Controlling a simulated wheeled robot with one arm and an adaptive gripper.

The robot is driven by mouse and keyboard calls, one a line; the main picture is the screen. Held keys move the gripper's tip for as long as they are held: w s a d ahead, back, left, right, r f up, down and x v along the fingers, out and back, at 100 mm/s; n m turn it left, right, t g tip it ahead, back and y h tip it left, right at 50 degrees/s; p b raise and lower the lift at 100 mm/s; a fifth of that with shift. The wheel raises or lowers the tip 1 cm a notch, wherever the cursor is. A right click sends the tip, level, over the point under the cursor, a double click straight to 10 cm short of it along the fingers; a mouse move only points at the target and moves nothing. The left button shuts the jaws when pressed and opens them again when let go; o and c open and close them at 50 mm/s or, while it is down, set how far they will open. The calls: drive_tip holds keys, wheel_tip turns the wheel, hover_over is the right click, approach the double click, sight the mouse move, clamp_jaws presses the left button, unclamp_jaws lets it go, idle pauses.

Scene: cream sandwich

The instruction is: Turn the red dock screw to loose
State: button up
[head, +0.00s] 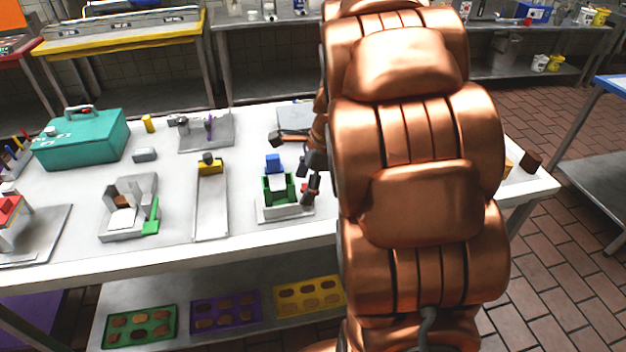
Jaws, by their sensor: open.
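A small grey dock with a green cradle (267,197) and a blue block (273,163) behind it stands near the front edge of the white table. A small red part (304,187), which looks like the red dock screw, shows at the dock's right side. My gripper (307,193) is dark and sits at that right side, close to the red part. It is open. Whether its fingers touch or straddle the screw I cannot tell. My copper arm hides the table to the right of the dock, and the screw's turn position is too small to read.
On the white table (60,245) are a grey rail with a yellow block (210,167), a grey fixture with a green block (150,226), a teal toolbox (82,141) and a grey plate (295,121) behind the dock. Coloured trays lie on the lower shelf (180,290).

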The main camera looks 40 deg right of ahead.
drive_tip(key=w+d+f+m+t, duration=0.1)
drive_tip(key=w+d+m, duration=0.3)
drive_tip(key=d+m, duration=0.3)
drive_tip(key=shift+n, duration=0.5)
drive_tip(key=shift+d+p+x, duration=0.2)
drive_tip(key=shift+p+x, duration=0.15)
drive_tip(key=shift+x, duration=0.9)
drive_tip(key=shift+d+p+x, duration=0.25)
drive_tip(key=shift+p+x, duration=0.1)
drive_tip(key=shift+x, duration=0.9)
drive_tip(key=shift+d+p+x, duration=0.2)
drive_tip(key=shift+p+x, duration=0.15)
drive_tip(key=shift+x, duration=0.9)
drive_tip(key=shift+f, duration=0.1)
drive_tip(key=c, duration=1.2)
